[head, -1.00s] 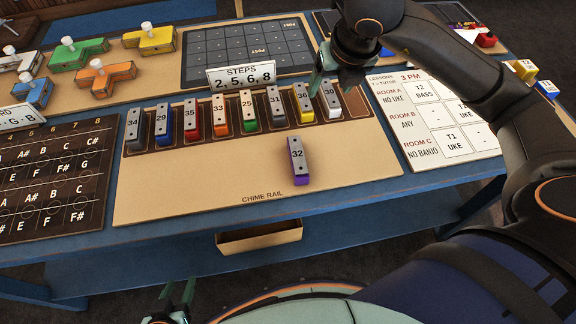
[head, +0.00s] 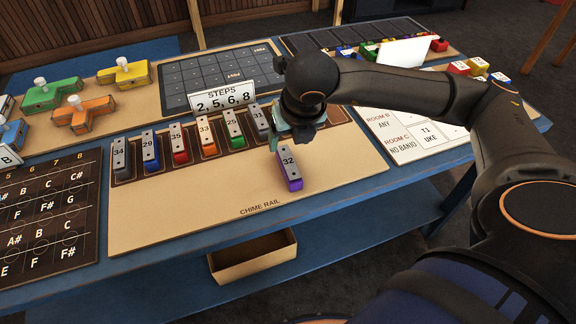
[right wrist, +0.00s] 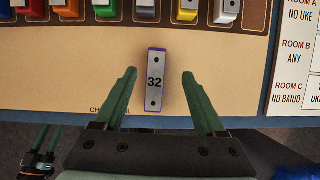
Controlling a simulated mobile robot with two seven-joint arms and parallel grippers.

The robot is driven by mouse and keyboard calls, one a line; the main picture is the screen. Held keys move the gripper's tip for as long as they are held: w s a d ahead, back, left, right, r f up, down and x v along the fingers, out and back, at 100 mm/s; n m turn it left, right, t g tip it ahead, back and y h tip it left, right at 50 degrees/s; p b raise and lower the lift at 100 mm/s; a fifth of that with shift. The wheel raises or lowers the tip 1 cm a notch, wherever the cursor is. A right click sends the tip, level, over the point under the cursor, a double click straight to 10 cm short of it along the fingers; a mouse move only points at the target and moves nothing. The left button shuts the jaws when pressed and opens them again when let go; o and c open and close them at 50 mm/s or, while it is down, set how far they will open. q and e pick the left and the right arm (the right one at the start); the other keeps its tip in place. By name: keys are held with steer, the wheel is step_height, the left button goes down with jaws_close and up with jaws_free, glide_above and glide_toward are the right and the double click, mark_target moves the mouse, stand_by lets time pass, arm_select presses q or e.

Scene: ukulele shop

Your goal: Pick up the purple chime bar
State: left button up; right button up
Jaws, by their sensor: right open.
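The purple chime bar (head: 289,170) has a grey top marked 32. It lies alone on the bare tan chime rail board (head: 200,200), in front of the row of bars. My right gripper (head: 292,138) is above and just behind it in the head view, hiding part of the row. In the right wrist view, the purple bar (right wrist: 155,80) lies between the two green fingers of my open right gripper (right wrist: 158,76), with a gap on each side. My left gripper (right wrist: 48,138) shows small at the lower left of that view, its fingers apart, with nothing seen between them.
Several numbered chime bars stand in a row behind, including the green one (head: 233,130). The steps sign (head: 222,98) stands behind them. A lesson board (head: 415,135) lies to the right. The board's front is clear.

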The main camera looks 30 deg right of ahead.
mark_target(285, 152)
steer(key=x, duration=0.6)
steer(key=shift+w+a+f, duration=0.15)
steer(key=shift+a+f, duration=0.05)
steer(key=shift+a, duration=0.05)
steer(key=shift+c, duration=0.2)
jaws_close()
